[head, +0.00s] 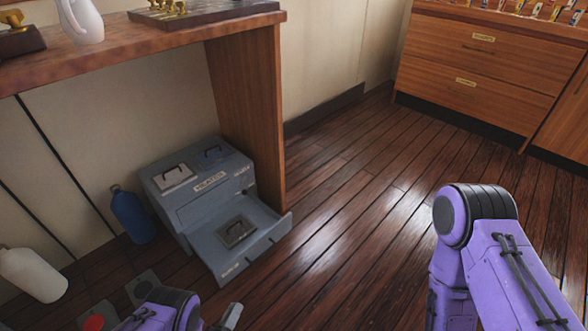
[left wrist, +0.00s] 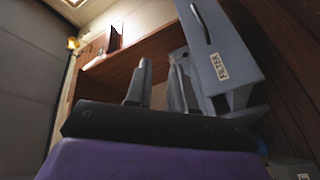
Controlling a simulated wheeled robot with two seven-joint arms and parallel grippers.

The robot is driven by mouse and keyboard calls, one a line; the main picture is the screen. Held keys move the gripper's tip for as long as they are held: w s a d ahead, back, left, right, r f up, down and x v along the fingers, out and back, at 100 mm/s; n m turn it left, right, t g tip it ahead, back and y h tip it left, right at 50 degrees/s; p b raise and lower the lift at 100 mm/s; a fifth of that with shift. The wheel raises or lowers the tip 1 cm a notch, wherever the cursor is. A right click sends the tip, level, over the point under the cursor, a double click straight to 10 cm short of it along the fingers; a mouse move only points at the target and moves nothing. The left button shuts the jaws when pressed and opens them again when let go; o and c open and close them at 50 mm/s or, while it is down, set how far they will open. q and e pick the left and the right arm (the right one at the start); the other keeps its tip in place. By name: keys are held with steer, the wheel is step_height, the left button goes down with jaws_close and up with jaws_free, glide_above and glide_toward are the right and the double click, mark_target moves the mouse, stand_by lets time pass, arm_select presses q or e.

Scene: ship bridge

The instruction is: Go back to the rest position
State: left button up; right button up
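My left gripper (left wrist: 158,85) shows in the left wrist view with its two grey fingers apart and nothing visible between them. In the head view only part of my left arm and a grey fingertip (head: 232,315) show at the bottom edge, in front of the grey cabinet. The cabinet (head: 165,205) stands on the floor by the desk's side panel, its lower drawer (head: 282,228) pulled out.
A blue bottle (head: 131,215) and a white bottle (head: 33,275) are left of the cabinet. A wooden desk (head: 150,38) overhangs it, bearing a white jug (head: 80,18). Wooden drawers (head: 480,65) stand at the far right. The middle floor (head: 350,220) is clear.

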arm_select(q)
steer(key=s+a+r+g+y, duration=0.3)
steer(key=s+a+g+y, duration=0.6)
steer(key=s+a+g, duration=0.15)
steer(key=s+a+r+g+y, duration=0.15)
steer(key=s+r+g, duration=0.25)
steer(key=s, duration=0.5)
step_height(320, 180, down, 9)
steer(key=s+b, duration=0.2)
steer(key=b, duration=0.7)
arm_select(e)
step_height(320, 180, down, 9)
steer(key=s+g, duration=0.1)
arm_select(q)
step_height(320, 180, up, 39)
steer(key=w+p, duration=0.2)
steer(key=p, duration=3.6)
steer(key=shift+a+f+n+p, duration=0.15)
steer(key=shift+n+p, duration=0.15)
steer(key=shift+n, duration=0.1)
arm_select(e)
step_height(320, 180, up, 39)
steer(key=w+t, duration=0.1)
steer(key=shift+f, duration=0.15)
